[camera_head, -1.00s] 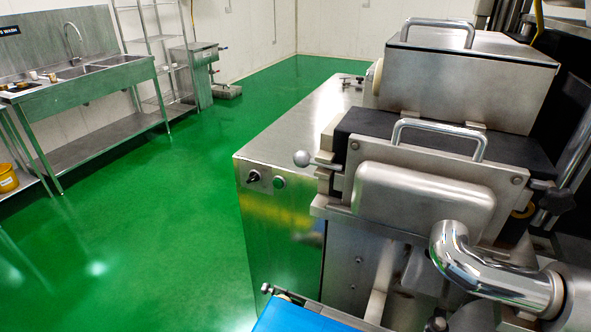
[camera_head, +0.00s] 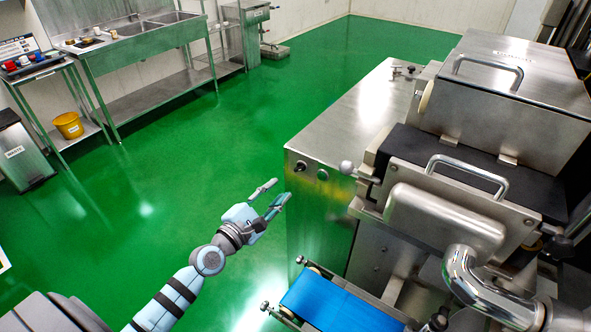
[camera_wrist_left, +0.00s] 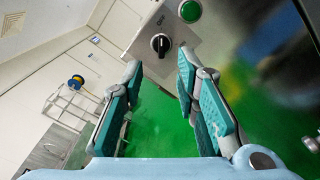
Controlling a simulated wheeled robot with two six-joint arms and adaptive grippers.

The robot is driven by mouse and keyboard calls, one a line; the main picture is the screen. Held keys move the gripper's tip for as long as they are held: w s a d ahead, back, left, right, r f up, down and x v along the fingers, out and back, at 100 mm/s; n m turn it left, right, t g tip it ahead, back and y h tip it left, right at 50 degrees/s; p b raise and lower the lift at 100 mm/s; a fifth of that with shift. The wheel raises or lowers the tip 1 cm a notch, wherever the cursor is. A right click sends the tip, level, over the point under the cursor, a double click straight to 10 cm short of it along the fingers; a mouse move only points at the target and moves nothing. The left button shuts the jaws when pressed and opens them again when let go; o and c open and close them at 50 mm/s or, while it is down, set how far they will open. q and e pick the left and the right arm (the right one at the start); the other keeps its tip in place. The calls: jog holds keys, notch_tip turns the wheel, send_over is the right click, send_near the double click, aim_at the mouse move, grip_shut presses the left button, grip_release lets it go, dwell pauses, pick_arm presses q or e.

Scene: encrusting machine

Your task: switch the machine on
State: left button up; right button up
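The encrusting machine (camera_head: 350,110) stands at the right in the head view. Its front panel carries a black rotary switch (camera_head: 300,167) and a green button (camera_head: 323,175). In the left wrist view the black switch (camera_wrist_left: 161,44) shows large near the top, with the green button (camera_wrist_left: 190,11) to its right. My left gripper (camera_head: 272,192) is open and empty, in front of and a little below the panel. In the wrist view its two teal fingers (camera_wrist_left: 158,80) are spread below the switch, apart from it. My right gripper is not in view.
A blue conveyor belt (camera_head: 338,303) juts out at the bottom, right of my left arm. A steel sink bench (camera_head: 150,45), a yellow bucket (camera_head: 69,125) and a bin (camera_head: 22,155) stand at the left. The green floor between is clear.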

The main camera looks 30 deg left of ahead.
aim_at(299, 170)
pick_arm(q)
jog(key=w, duration=0.3)
jog(key=w+d+b, duration=0.1)
jog(key=w, duration=0.5)
jog(key=shift+w+d+f, duration=0.1)
jog(key=shift+w+d, duration=0.1)
jog(key=shift+w, duration=0.15)
jog(key=shift+c, duration=0.2)
grip_shut()
